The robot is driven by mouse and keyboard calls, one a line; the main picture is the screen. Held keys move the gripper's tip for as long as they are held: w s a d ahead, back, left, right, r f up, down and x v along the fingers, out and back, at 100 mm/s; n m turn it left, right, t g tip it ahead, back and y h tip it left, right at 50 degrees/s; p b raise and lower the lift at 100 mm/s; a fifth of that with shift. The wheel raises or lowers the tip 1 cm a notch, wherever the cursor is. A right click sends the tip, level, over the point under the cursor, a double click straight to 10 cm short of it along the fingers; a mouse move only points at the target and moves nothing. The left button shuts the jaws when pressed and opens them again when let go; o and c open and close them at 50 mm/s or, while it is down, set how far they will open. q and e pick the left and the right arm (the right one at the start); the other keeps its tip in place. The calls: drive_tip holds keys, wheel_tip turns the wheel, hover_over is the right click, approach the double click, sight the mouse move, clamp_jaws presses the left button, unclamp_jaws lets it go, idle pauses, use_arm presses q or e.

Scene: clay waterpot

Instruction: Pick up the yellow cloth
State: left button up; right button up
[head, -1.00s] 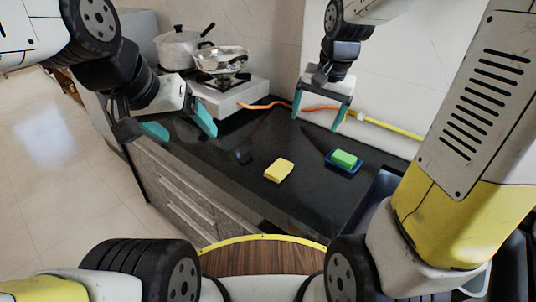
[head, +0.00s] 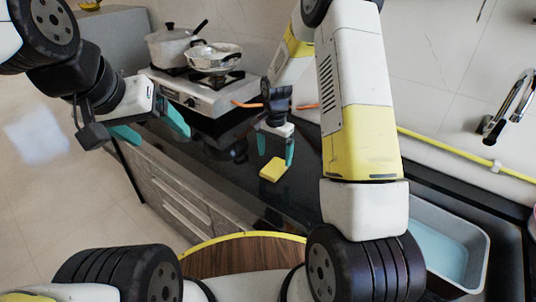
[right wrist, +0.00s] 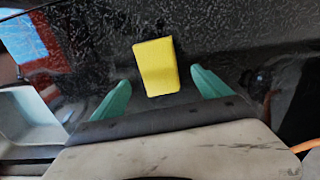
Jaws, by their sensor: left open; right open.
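The yellow cloth (head: 270,172) is a small flat yellow block on the black countertop (head: 225,175). In the right wrist view the cloth (right wrist: 156,67) lies ahead of the gap between my two teal fingers. My right gripper (head: 276,160) is open and points down, just above the cloth; it also shows in the right wrist view (right wrist: 160,88). I cannot tell whether the fingers touch the cloth. My left gripper (head: 154,131) is open and empty, over the counter's left edge, apart from the cloth.
A sink basin (head: 452,245) and a faucet (head: 510,105) are at the right. A yellow hose (head: 450,148) runs along the wall. My right arm hides part of the counter.

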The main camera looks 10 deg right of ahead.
sight(275, 166)
wheel_tip(275, 166, down, 4)
drive_tip(key=shift+s+f, duration=0.15)
drive_tip(key=shift+f, duration=0.05)
drive_tip(key=shift+c, duration=0.5)
drive_tip(key=c, duration=1.3)
drive_tip(key=shift+r, duration=0.1)
drive_tip(key=shift+c, duration=0.2)
